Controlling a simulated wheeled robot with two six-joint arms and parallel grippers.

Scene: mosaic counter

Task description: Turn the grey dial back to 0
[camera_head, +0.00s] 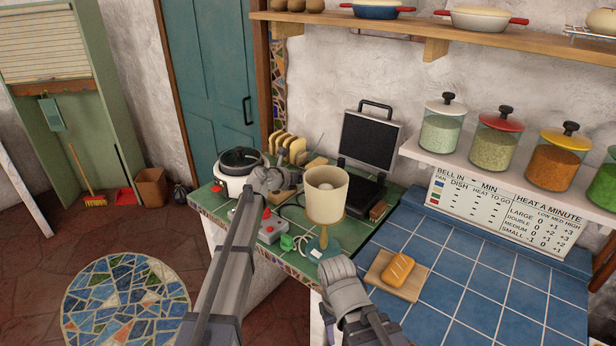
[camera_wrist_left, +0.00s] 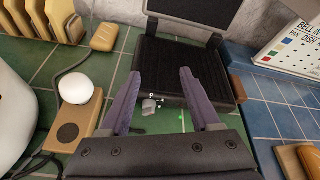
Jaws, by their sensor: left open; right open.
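The grey dial (camera_wrist_left: 149,105) is a small knob with white marks around it, low on the front of the black grill (camera_wrist_left: 180,72). In the left wrist view, my left gripper (camera_wrist_left: 160,74) is open, its two purple fingers spread with the dial between them, nearer the left finger. I cannot tell whether they touch it, nor read its setting. In the head view, the grill (camera_head: 366,190) stands with its lid up, and the lamp hides its front and the dial. My left gripper (camera_head: 275,180) is left of the lamp. My right gripper (camera_head: 338,272) is open, low in front of the lamp.
The cream lamp (camera_head: 326,196) stands between my arms. A white cooker (camera_head: 236,178) and toast rack (camera_head: 290,145) are at left. Bread lies on a board (camera_head: 406,292); blue tiles beyond are clear.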

